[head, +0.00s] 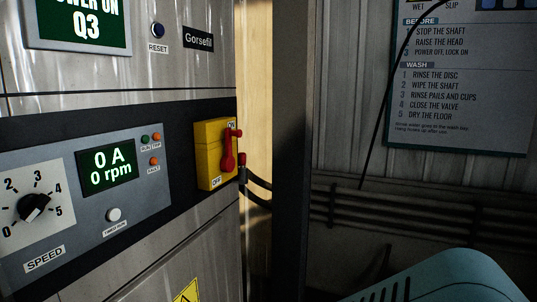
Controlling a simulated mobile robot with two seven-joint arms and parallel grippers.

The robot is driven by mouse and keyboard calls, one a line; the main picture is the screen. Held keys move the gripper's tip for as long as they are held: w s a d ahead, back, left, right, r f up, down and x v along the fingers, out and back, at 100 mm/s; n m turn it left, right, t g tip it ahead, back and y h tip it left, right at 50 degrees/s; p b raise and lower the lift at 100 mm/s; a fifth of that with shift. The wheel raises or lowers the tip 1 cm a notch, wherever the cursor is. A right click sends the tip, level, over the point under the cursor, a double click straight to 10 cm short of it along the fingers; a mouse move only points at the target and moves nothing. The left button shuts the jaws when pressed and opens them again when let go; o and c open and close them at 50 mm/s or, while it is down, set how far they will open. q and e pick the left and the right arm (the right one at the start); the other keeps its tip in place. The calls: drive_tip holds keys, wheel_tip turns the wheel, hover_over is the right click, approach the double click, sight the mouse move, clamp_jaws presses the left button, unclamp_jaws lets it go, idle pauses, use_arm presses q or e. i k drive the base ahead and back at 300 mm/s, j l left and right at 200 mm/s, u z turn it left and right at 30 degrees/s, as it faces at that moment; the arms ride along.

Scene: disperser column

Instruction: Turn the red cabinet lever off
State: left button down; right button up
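The red lever (228,156) is on a yellow switch box (208,155) at the right edge of the grey cabinet front, in the middle of the head view. The box has an ON label near its top and an OFF label near its bottom. The lever's long part runs roughly upright, with a short red piece sticking out to the right at its upper end. Neither of my grippers is in view, and nothing touches the lever.
Left of the box, a control panel has a speed dial (34,207) and a display (107,167) reading 0 A, 0 rpm. A green sign (80,25) above reads POWER ON Q3. Dark cables (257,181) run beside the box. A dark post (291,150) stands to the right.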

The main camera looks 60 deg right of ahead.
sight(227, 162)
drive_tip(key=z, duration=1.7)
drive_tip(key=i+l, duration=0.25)
drive_tip(key=i+l+u, duration=0.1)
drive_tip(key=i+l, duration=0.2)
drive_tip(key=l, duration=0.15)
drive_tip(key=i+l, duration=0.25)
drive_tip(key=l, duration=0.15)
drive_tip(key=i+l+u, duration=0.1)
drive_tip(key=i+l, duration=0.15)
drive_tip(key=l, duration=0.15)
drive_tip(key=i+l, duration=0.25)
drive_tip(key=l, duration=0.15)
drive_tip(key=i+l+u, duration=0.1)
drive_tip(key=i+l, duration=0.15)
drive_tip(key=l, duration=0.15)
